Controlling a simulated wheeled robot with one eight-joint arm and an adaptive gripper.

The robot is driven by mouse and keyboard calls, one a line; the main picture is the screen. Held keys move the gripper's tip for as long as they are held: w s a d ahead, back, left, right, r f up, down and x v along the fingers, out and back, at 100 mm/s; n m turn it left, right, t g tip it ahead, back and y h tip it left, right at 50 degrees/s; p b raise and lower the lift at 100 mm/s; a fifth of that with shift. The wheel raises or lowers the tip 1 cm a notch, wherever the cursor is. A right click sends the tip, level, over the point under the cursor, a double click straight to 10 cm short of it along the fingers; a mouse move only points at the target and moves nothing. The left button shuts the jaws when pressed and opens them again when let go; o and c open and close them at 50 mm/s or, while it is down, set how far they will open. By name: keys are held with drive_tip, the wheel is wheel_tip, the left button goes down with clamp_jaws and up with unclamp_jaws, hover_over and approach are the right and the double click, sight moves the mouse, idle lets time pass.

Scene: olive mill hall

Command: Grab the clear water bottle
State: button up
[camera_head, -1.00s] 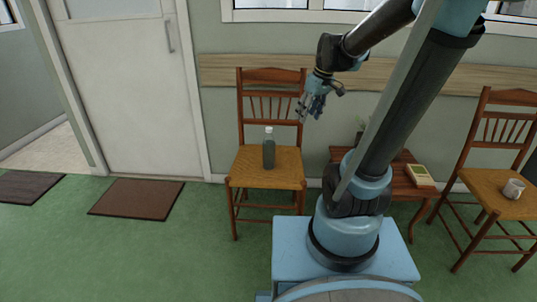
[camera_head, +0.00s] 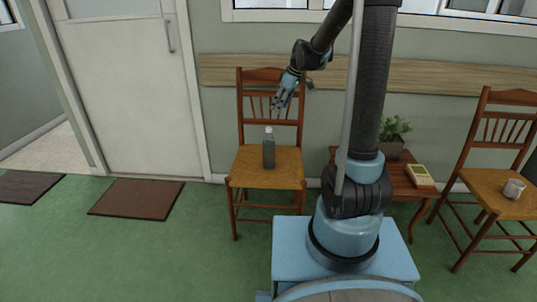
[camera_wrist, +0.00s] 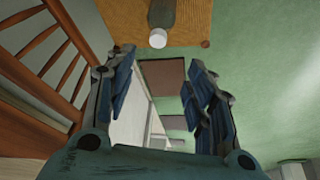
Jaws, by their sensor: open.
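The clear water bottle (camera_head: 269,152) stands upright on the woven seat of a wooden chair (camera_head: 262,166). It has a pale cap and looks dark grey-green through its body. In the wrist view the bottle (camera_wrist: 162,17) shows at the top centre, its white cap toward my gripper, and part of it is cut off by the frame edge. My gripper (camera_head: 279,107) is open and empty, above the bottle and in front of the chair's backrest. In the wrist view my gripper's two fingers (camera_wrist: 160,92) are spread apart with nothing between them, and the bottle is beyond them.
The chair's slatted backrest (camera_head: 271,77) rises behind the bottle; it also shows at left in the wrist view (camera_wrist: 50,65). A small table (camera_head: 397,178) with a potted plant (camera_head: 393,135) stands to the right. Another chair (camera_head: 490,190) holds a mug (camera_head: 514,188). Green floor is open in front.

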approach(269, 128)
drive_tip(key=x, duration=0.5)
drive_tip(key=shift+s+a+f, duration=0.15)
drive_tip(key=shift+f, duration=0.1)
drive_tip(key=shift+x, duration=2.55)
clamp_jaws()
